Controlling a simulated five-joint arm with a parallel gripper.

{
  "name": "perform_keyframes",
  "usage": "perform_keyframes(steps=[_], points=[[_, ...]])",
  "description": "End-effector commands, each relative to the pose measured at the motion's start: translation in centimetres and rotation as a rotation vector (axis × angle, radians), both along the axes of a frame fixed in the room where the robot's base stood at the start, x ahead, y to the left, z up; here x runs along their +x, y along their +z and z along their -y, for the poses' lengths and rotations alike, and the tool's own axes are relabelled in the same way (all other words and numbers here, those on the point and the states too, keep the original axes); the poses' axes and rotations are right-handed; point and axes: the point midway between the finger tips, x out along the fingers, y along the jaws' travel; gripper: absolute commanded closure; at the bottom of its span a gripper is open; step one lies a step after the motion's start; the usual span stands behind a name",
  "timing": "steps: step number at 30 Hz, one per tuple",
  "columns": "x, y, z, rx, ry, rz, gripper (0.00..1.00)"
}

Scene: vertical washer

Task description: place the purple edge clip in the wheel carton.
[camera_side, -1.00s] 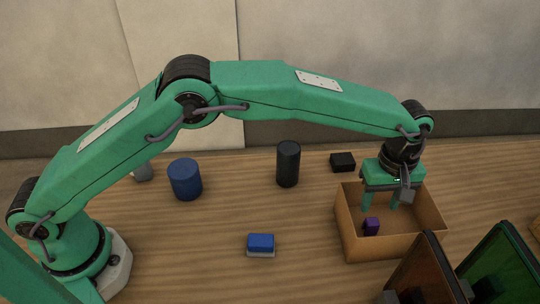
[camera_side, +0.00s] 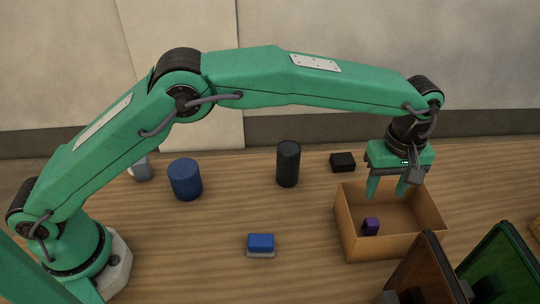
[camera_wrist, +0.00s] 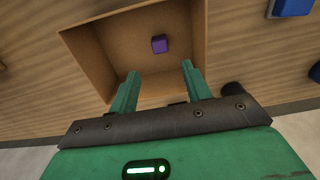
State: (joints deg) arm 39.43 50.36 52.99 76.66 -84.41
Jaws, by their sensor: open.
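The purple edge clip (camera_side: 371,226) lies inside the wheel carton (camera_side: 417,238), an open brown box, near its left side in the side view. In the wrist view the clip (camera_wrist: 159,44) rests on the carton floor, apart from the carton walls (camera_wrist: 91,56). My gripper (camera_side: 386,194) is open and empty above the carton, over its back part. In the wrist view my two green fingers (camera_wrist: 162,80) are spread apart with nothing between them, and the clip shows beyond their tips.
A blue and white block (camera_side: 261,243) lies left of the carton. A blue cylinder (camera_side: 185,179), a dark cylinder (camera_side: 288,164) and a black box (camera_side: 343,162) stand behind. Upright brown (camera_side: 428,272) and green panels (camera_side: 500,262) stand at the front right. The table's front middle is clear.

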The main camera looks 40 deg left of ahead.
Motion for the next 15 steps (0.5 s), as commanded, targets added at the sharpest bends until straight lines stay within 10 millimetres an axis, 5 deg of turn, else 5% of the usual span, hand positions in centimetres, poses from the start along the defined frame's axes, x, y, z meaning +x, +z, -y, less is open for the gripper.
perform_keyframes(steps=[8,15], points=[[0.3,1.8,-1.7,-0.011,-0.023,0.016,0.52],[0.5,6.1,-6.6,-0.036,-0.096,0.059,0.52]])
